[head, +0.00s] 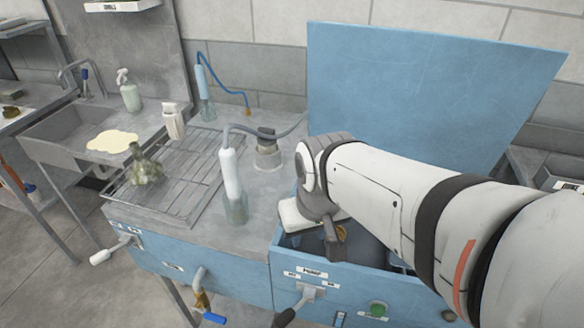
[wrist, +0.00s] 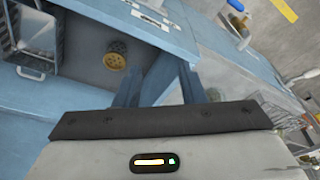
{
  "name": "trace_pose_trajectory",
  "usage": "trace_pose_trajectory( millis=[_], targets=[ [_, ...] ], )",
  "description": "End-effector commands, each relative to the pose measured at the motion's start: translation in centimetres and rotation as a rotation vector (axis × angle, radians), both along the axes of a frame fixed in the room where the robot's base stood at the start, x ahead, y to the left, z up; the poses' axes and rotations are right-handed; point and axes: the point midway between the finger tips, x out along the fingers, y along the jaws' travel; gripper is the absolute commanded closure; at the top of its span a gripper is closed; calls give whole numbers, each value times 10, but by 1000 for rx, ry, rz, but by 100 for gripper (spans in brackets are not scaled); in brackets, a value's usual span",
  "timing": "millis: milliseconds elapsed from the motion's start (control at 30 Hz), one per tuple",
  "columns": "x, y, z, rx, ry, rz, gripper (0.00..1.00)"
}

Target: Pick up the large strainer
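My gripper (head: 330,240) points down into the open blue tank at the right of the bench. Its dark end shows beside the tank's front rim, and its fingers are hard to make out. In the wrist view, a round, perforated, brass-coloured piece that looks like a strainer (wrist: 116,56) sits on the tank's grey floor, apart from my gripper. A grey metal basket (wrist: 32,62) stands to its left in that view. I cannot tell which of these two is the large strainer. Nothing is visibly held.
The tank's tall blue lid (head: 425,95) stands open behind my arm. The tank's blue rim (wrist: 150,22) borders the space around the strainer-like piece. Left of the tank are a brush-like bottle with a hose (head: 232,175), a wire rack (head: 185,185) and a sink (head: 75,135).

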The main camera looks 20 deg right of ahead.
Motion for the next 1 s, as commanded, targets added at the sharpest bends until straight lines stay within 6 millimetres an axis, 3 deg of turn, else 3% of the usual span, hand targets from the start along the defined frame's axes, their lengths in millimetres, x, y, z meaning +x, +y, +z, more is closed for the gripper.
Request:
trace_pose_trajectory(
  millis=[167,267,500,733,1000],
  targets=[
    [6,-3,-7,5,11,-35,51],
    [22,-21,-22,17,39,-112,42],
    [80,-72,-85,62,130,-483,23],
    [115,-117,-139,89,191,-764,22],
    [124,-132,-168,98,211,-856,22]
  ],
)
